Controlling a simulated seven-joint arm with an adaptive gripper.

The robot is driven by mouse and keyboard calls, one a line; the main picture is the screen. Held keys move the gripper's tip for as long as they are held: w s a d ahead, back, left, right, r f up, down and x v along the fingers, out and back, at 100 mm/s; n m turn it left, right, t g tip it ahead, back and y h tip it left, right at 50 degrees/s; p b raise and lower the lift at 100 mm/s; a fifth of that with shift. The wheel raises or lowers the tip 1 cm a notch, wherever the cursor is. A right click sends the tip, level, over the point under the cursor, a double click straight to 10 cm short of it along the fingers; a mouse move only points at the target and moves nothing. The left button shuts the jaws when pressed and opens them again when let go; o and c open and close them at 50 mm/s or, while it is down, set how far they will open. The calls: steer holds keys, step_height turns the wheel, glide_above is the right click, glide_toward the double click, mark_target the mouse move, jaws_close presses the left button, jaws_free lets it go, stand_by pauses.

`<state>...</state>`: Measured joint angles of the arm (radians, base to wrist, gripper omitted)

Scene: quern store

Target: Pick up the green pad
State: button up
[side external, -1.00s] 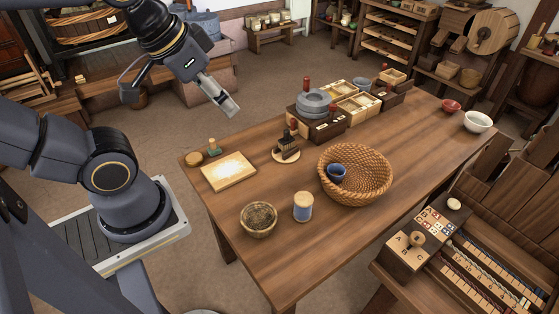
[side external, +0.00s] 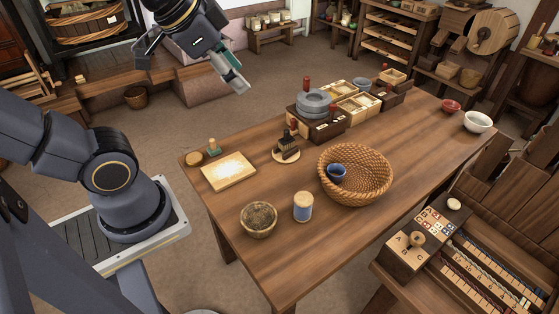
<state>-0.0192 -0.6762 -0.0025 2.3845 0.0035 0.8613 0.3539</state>
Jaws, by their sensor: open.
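My gripper (side external: 239,88) is open and empty. It is up in the air, above and a little to the right of the green pad in the picture, well apart from it. The fingers are seen from the side, so the gap between them is hard to make out.
A dark stamp-like tool (side external: 287,149), a wicker basket (side external: 376,190), a bowl (side external: 258,222) and a blue-white jar (side external: 303,209) stand nearby. The table's front is clear.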

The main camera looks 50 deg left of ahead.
steer(key=w+a+m+g+y, duration=0.1)
steer(key=w+a+m, duration=0.1)
steer(key=w+a, duration=0.6)
steer(key=w+a+f+g, duration=0.2)
steer(key=w+a+f, duration=0.3)
steer(key=a, duration=0.3)
steer(key=n+g+h, duration=0.1)
steer(key=n+g, duration=0.3)
glide_above(212, 140)
step_height(212, 140, down, 20)
steer(key=f, duration=1.1)
steer(key=shift+s, duration=0.2)
steer(key=f, duration=0.5)
steer(key=shift+w+a+f, duration=0.15)
steer(key=shift+w+f, duration=0.1)
steer(key=shift+f, duration=0.15)
jaws_close()
